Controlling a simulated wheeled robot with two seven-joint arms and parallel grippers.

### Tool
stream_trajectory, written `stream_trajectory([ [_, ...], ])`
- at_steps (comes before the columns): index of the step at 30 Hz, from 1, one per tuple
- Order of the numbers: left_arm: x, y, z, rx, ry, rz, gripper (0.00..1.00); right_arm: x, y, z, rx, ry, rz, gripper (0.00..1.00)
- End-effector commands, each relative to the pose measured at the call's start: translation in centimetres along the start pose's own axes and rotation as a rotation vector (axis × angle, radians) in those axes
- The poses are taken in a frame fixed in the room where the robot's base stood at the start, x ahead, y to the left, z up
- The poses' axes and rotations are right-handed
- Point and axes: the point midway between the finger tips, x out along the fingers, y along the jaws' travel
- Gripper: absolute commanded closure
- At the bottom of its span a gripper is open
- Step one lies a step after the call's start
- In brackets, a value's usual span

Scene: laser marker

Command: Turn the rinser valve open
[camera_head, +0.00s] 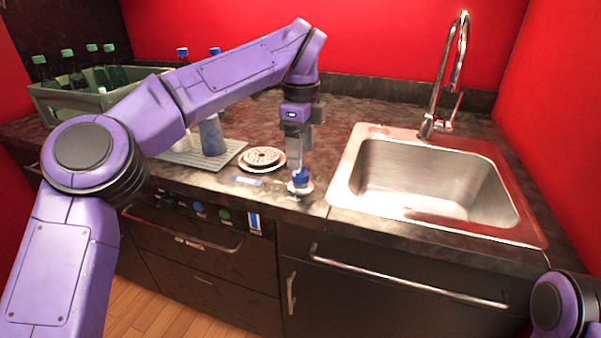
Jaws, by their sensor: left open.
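A small valve with a blue top (301,176) and a pale round base stands on the counter near its front edge, left of the sink. The round metal rinser disc (262,157) with holes lies just left of it. My left gripper (299,166) points down right at the valve, with its fingers open around or just above the blue top; I cannot tell whether they touch it. The gripper hides part of the valve. My right gripper is out of view; only part of my right arm shows at the lower right.
A steel sink (340,182) with a tall faucet (432,105) is to the right. A ribbed drain mat (232,147) holds a blue-grey cup (212,136). A green crate (45,105) with bottles stands at the back left. Handled cabinets are below the counter.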

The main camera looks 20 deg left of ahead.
Motion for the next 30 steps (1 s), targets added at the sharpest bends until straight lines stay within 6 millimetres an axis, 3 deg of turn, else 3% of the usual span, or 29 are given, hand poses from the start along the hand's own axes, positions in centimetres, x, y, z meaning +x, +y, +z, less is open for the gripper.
stream_trajectory([
  [1,1.4,0.0,0.1,0.001,0.000,0.004,0.34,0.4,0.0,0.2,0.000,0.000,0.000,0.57],
  [6,4.0,0.0,0.1,0.000,0.000,0.002,0.34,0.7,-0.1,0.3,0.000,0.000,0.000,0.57],
  [17,4.7,0.0,0.2,-0.003,-0.001,0.000,0.34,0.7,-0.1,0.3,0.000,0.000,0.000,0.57],
  [22,4.7,0.0,0.2,-0.003,-0.001,0.000,0.89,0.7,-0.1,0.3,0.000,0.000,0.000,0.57],
  [30,4.7,0.0,0.2,0.012,-0.001,0.000,0.90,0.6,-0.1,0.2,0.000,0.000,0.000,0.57],
])
